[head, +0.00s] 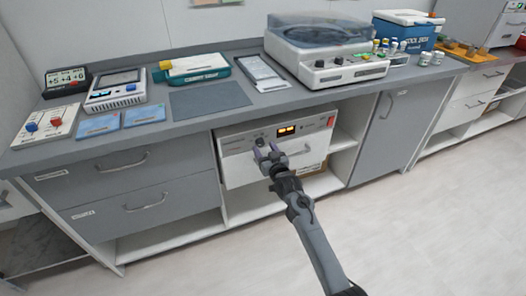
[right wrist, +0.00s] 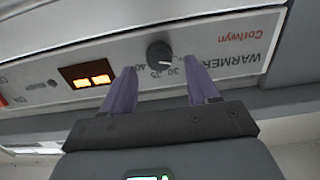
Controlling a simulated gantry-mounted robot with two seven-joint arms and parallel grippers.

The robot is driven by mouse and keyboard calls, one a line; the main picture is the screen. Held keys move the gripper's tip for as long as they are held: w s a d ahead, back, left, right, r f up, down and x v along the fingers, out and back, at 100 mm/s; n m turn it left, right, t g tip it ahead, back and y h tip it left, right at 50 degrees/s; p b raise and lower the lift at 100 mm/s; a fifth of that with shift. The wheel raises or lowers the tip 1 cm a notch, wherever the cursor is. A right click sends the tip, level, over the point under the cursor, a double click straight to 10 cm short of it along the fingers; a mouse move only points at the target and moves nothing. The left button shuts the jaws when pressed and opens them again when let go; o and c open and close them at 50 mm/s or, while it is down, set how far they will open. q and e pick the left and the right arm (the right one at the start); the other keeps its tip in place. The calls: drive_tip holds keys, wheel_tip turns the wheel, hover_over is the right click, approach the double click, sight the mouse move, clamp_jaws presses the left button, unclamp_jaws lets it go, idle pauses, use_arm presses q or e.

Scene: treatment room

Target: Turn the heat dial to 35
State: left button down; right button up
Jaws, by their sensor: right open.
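The warmer (head: 235,143) is a white-fronted drawer unit under the counter. Its heat dial (right wrist: 158,52) is a dark round knob with a pale pointer mark. The scale numbers 30, 35 and 40 stand beside it, upside down in the right wrist view. Which number the pointer marks is not clear. My right gripper (head: 268,150) is in front of the panel at the dial. In the right wrist view its purple fingers (right wrist: 161,72) are apart, one either side of the dial's line, with the dial just beyond the tips. Nothing is held. My left gripper is not in view.
A lit orange display (head: 286,130) and a red switch (head: 331,121) are on the warmer's panel. The drawer handle (head: 300,150) is close to my right gripper. The counter edge overhangs above. A centrifuge-like machine (head: 325,60) stands on the counter. The floor in front is clear.

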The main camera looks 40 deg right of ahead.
drive_tip(key=shift+b+x, duration=0.35)
drive_tip(key=shift+x, duration=0.75)
